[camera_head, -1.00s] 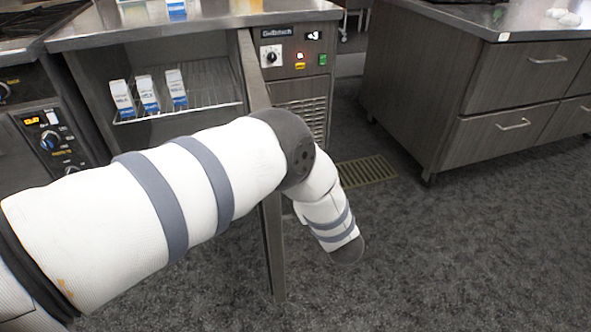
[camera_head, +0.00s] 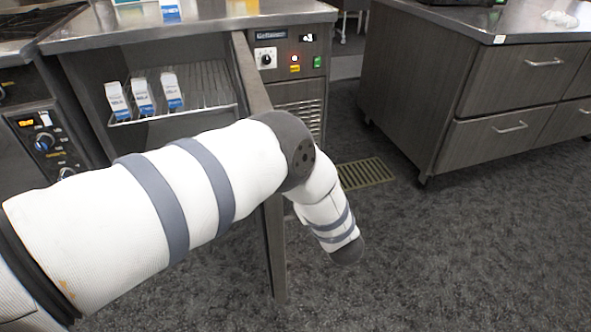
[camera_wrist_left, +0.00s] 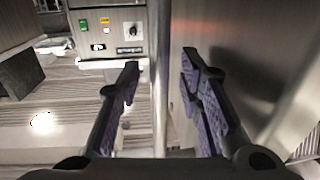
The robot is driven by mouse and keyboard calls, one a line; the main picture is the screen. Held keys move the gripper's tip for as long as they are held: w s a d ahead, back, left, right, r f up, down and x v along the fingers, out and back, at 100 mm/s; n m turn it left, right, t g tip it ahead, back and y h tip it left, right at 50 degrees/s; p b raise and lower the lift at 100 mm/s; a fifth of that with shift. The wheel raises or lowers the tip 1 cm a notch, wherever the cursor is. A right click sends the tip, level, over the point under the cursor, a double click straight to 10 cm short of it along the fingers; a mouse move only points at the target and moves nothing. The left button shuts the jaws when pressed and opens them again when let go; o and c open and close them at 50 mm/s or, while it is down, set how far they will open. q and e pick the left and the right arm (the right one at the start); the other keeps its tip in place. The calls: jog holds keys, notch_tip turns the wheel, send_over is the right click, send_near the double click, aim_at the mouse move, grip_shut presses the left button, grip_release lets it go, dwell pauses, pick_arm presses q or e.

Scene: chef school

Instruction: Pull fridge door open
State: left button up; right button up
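The fridge door (camera_head: 273,235) stands wide open, seen nearly edge-on, jutting from the fridge front toward me. The fridge's open compartment (camera_head: 200,128) is left of it. My left arm crosses in front of the door, its end hanging to the door's right; its gripper is hidden in the head view. In the left wrist view my left gripper (camera_wrist_left: 158,85) has its two dark fingers spread. A narrow upright edge, apparently of the door (camera_wrist_left: 158,60), shows between them, with gaps on both sides. My right gripper is not in view.
Several cartons (camera_head: 144,95) stand on a wire rack (camera_head: 205,98) inside the fridge. The control panel (camera_head: 290,56) is right of the door hinge. A drawer cabinet (camera_head: 455,110) stands at right. The carpeted floor (camera_head: 450,260) between is clear, with a floor grate (camera_head: 365,173).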

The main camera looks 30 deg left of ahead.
pick_arm(q)
jog(key=v, duration=1.2)
